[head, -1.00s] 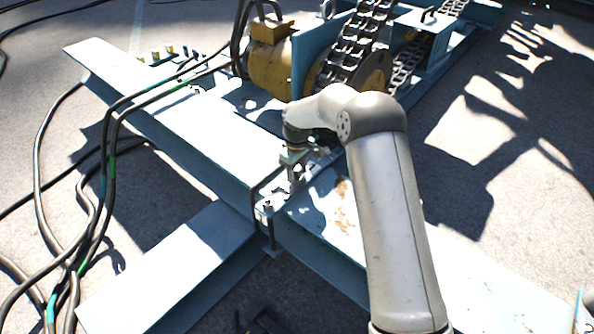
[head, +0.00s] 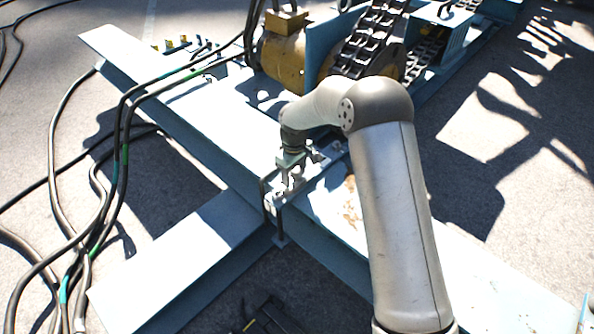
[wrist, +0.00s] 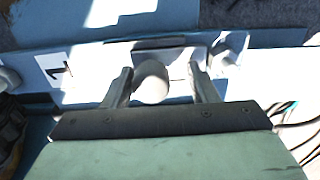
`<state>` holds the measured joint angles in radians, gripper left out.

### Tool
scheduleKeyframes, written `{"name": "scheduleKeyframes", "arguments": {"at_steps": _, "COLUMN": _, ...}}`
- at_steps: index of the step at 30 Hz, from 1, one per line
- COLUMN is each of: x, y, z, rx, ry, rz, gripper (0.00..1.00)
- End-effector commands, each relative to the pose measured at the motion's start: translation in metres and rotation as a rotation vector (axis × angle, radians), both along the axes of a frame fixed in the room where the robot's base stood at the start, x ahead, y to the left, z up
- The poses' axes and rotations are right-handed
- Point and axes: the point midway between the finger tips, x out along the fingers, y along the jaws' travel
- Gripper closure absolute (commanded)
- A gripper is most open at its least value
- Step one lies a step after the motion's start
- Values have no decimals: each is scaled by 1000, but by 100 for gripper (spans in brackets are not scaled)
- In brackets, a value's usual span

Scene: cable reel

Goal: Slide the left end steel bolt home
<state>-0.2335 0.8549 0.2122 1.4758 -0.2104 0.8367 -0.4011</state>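The steel bolt's pale round knob (wrist: 151,82) shows in the wrist view, in front of a light plate on the blue beam. My gripper (wrist: 160,84) has one finger on each side of the knob. Small gaps show between the fingers and the knob, the wider one on the right. In the head view my gripper (head: 288,186) is low over the beam, beside the dark bracket where the beams cross. The bolt's shaft is hidden, and the head view is too small to tell the knob apart.
A plate marked 1 (wrist: 54,70) is left of the knob, and a hex bolt head (wrist: 229,48) is right of it. In the head view, black cables (head: 112,170) cross the beam (head: 165,95) at left. A yellow motor (head: 280,62) and chain (head: 370,40) stand behind.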

Motion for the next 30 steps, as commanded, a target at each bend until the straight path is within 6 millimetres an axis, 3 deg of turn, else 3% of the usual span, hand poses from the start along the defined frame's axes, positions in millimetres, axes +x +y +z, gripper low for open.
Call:
{"name": "scheduleKeyframes", "arguments": {"at_steps": 8, "x": 2, "y": -2, "z": 1, "rx": -2, "ry": -4, "rz": -2, "gripper": 47}}
{"name": "scheduleKeyframes", "arguments": {"at_steps": 13, "x": 3, "y": -2, "z": 17, "rx": -1, "ry": -6, "rz": -2, "gripper": 47}}
{"name": "scheduleKeyframes", "arguments": {"at_steps": 30, "x": 2, "y": -2, "z": 147, "rx": 0, "ry": -5, "rz": -2, "gripper": 47}}
